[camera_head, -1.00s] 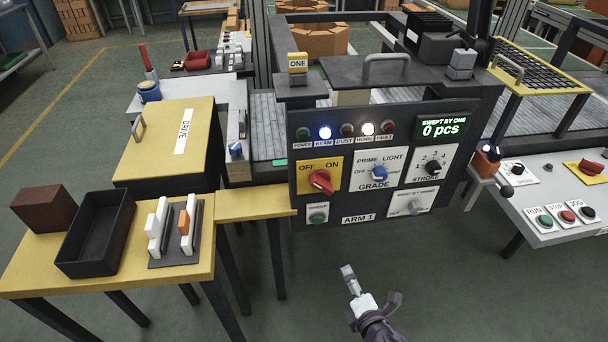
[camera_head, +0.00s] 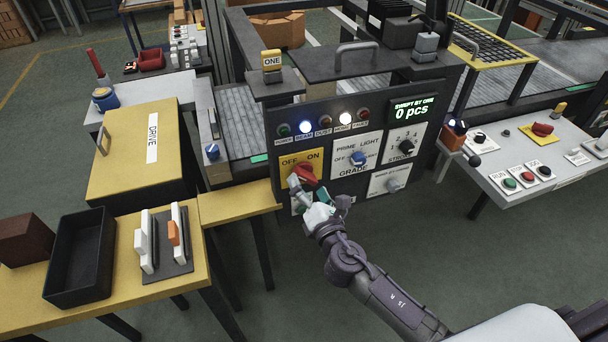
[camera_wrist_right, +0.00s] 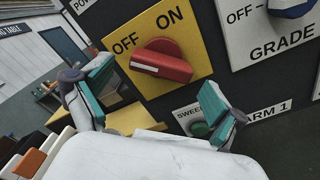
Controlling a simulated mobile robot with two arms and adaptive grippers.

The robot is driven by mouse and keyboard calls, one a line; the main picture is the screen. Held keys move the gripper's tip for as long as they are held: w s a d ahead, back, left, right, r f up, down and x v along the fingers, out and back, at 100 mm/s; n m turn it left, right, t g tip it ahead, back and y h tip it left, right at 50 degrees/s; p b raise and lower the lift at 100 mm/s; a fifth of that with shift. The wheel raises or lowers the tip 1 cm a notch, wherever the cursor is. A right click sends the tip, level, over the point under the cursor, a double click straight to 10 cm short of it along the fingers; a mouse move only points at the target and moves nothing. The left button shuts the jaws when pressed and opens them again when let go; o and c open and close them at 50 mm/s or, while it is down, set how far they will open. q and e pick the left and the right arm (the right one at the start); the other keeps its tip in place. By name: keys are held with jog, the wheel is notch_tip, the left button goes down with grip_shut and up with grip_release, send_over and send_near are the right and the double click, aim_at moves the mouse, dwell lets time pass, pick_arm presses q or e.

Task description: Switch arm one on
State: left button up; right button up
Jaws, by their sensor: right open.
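The red rotary switch (camera_head: 307,174) sits on a yellow OFF/ON plate (camera_head: 289,160) on the dark ARM 1 panel. In the right wrist view, the red switch (camera_wrist_right: 162,62) has its handle lying nearly crosswise, a pale mark at its left end, on the OFF side. My right gripper (camera_head: 318,191) is just in front of and below the switch, partly covering the plate. In the wrist view its teal-padded fingers (camera_wrist_right: 155,88) are spread wide and empty, with the switch above and between them; no contact is visible. My left gripper is not in view.
The blue GRADE knob (camera_head: 358,158) and black STROKE knob (camera_head: 406,146) are to the right. A green sweep button (camera_wrist_right: 200,129) is close to the right finger. The display (camera_head: 411,109) reads 0 pcs. A yellow table (camera_head: 235,204) stands at the left.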

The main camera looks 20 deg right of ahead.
jog(key=shift+w, duration=1.4)
jog(key=shift+c, duration=0.4)
jog(key=c, duration=1.1)
